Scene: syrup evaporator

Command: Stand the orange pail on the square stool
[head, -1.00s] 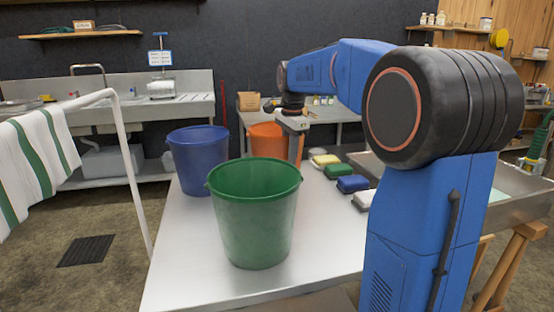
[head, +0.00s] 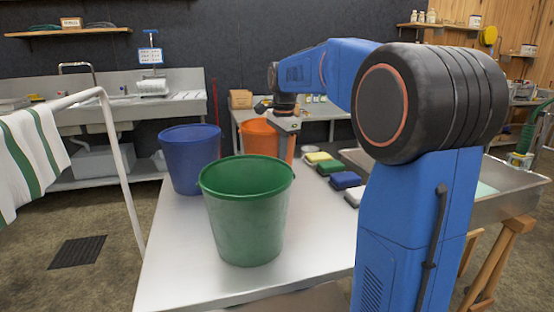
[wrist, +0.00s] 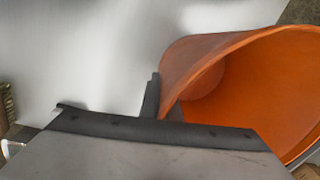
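The orange pail (head: 262,138) is at the back of the metal table, partly hidden behind the green pail and my arm. In the wrist view it fills the right side, its open mouth (wrist: 235,85) facing the camera. My gripper (head: 284,125) is at the pail's near right side. In the wrist view my gripper (wrist: 160,102) has a dark finger against the outside of the rim and looks shut on the pail wall; the inner finger is mostly hidden. The pail's bottom is hidden, so I cannot tell whether it is lifted. I see no square stool.
A green pail (head: 247,215) and a blue pail (head: 190,160) stand close by on the metal table (head: 185,265). A white rail with a striped towel (head: 30,160) stands left. A metal basin (head: 510,200) is right.

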